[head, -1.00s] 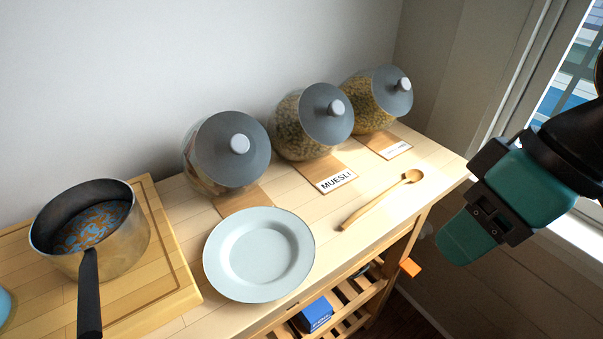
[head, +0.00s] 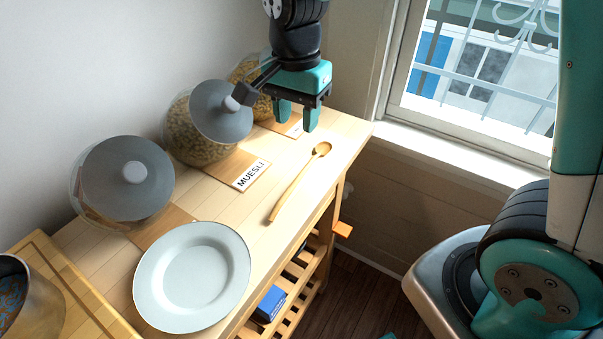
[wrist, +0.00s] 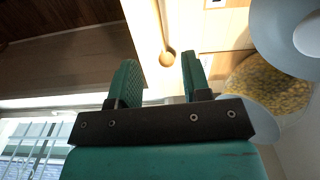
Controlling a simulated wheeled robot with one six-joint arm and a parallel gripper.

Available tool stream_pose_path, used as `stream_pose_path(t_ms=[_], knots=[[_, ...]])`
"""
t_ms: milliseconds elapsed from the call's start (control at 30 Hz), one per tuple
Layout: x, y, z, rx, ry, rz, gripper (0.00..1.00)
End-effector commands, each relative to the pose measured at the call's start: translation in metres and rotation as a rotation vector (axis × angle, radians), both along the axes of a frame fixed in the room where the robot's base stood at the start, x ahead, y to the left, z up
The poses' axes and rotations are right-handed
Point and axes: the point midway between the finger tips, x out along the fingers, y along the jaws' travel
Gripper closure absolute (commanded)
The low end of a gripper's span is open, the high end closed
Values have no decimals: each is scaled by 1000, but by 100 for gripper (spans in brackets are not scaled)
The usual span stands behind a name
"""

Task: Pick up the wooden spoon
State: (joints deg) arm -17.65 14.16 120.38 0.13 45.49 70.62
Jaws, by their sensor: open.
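The wooden spoon (head: 296,184) lies on the light wooden counter, its round bowl toward the far right end and its handle toward the front. My gripper (head: 296,122) is open and empty, pointing down above the counter's far end, beyond the spoon's bowl in the head view. In the wrist view, the spoon (wrist: 166,57) shows between and past the open fingers of my gripper (wrist: 162,72), with its bowl nearest. The far part of the handle runs out of that view at the top. The fingers do not touch the spoon.
A pale blue plate (head: 193,277) is left of the spoon. Three lidded jars stand along the wall, including a muesli jar (head: 207,124) behind a MUESLI card (head: 251,175). A pot (head: 30,298) stands at left. A window (head: 480,75) is at right.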

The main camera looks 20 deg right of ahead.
Motion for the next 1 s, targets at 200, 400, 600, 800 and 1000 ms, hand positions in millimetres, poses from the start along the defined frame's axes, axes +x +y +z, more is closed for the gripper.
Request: stream_pose_path(t_ms=[200,400,600,800,1000], knots=[[-2,-2,-52,-2,7,0,56],[-1,-2,-81,0,3,1,56],[-2,-3,-95,0,3,1,56],[-4,-6,-126,1,4,3,56],[-3,-6,-139,4,-1,4,56]])
